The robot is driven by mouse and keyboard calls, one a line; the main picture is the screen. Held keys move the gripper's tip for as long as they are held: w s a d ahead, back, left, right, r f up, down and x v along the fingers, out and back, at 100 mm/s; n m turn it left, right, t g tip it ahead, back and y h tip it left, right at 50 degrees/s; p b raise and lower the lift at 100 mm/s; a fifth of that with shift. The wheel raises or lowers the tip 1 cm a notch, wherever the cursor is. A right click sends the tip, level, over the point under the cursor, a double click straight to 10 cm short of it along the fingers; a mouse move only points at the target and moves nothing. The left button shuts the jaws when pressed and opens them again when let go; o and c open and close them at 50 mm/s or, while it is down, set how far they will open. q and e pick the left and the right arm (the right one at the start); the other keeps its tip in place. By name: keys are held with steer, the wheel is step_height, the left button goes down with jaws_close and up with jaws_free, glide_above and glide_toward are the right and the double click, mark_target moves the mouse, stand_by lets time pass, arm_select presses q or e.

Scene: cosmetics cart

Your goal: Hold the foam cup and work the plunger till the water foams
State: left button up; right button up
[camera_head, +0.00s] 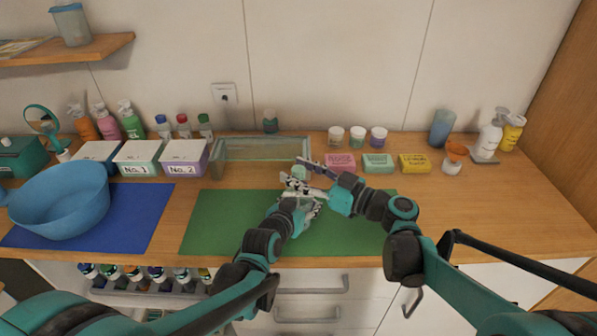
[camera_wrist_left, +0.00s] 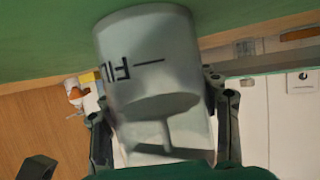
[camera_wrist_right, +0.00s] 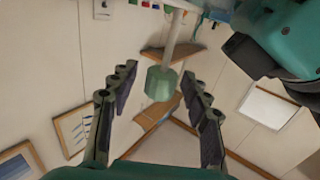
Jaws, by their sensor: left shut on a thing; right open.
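The foam cup (camera_wrist_left: 150,70) is a pale, see-through cup with a FILL mark, upside down in the left wrist view. My left gripper (camera_head: 302,200) is shut on it over the green mat (camera_head: 235,225); its fingers flank the cup. The plunger's pale rod (camera_wrist_right: 173,40) ends in a green knob (camera_wrist_right: 161,84). The knob also shows above the cup in the head view (camera_head: 301,172). My right gripper (camera_wrist_right: 155,95) is open, with the knob between its spread fingers and gaps on both sides. The water inside the cup cannot be made out clearly.
A glass tray (camera_head: 262,150) stands behind the mat. Pink (camera_head: 341,162), mint (camera_head: 378,163) and yellow (camera_head: 415,163) boxes sit to its right. A blue bowl (camera_head: 60,200) stands on a blue mat (camera_head: 140,215) at left.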

mark_target(299, 194)
jaws_close()
steer(key=shift+f, duration=2.6)
jaws_free()
steer(key=v, duration=0.8)
